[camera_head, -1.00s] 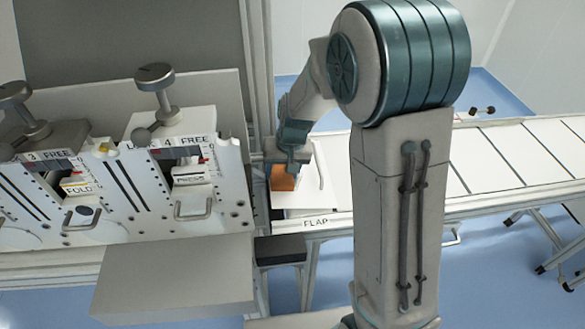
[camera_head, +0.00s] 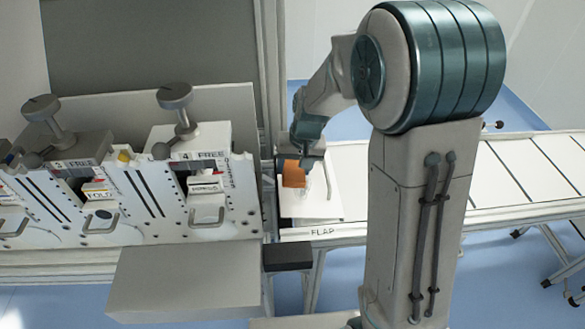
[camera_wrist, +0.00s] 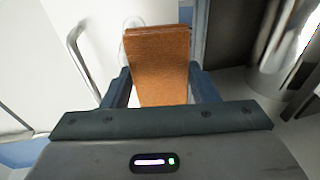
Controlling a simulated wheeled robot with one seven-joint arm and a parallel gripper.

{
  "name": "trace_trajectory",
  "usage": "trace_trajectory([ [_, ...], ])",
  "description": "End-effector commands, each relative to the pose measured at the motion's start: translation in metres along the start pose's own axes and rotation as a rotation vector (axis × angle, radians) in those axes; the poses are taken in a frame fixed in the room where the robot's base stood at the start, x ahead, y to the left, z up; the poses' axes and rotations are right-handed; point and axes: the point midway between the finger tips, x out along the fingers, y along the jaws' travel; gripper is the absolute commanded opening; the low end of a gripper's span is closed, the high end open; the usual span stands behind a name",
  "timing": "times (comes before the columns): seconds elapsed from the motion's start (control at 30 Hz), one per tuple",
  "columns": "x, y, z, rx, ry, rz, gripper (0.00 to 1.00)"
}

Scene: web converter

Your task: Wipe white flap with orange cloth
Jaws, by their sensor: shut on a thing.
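The orange cloth (camera_head: 293,174) is a folded block held in my gripper (camera_head: 308,160). In the wrist view the cloth (camera_wrist: 158,60) stands out between the two dark fingers of my gripper (camera_wrist: 160,85). The white flap (camera_head: 312,204) is a flat panel beside the machine, with a handle on its right and the word FLAP on the rail below it. In the wrist view the flap (camera_wrist: 60,65) lies left of the cloth and behind it. The cloth is over the flap's far part; whether it touches the surface I cannot tell. A pale round mark (camera_wrist: 134,30) shows beside the cloth.
White machine units with black knobs (camera_head: 174,96) stand to the left. A grey box (camera_head: 185,280) juts out in front of them. A white slatted conveyor (camera_head: 520,170) runs right from the flap. A metal handle (camera_wrist: 80,50) rises from the flap near the cloth.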

Motion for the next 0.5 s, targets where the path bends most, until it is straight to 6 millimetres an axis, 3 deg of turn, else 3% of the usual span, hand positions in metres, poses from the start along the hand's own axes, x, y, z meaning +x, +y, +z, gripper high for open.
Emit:
trace_trajectory([
  [0.07,-0.0079,-0.0002,-0.0011,0.0,0.001,0.0,0.35],
  [0.5,-0.0141,-0.0002,-0.0019,0.0,0.001,0.0,0.35],
])
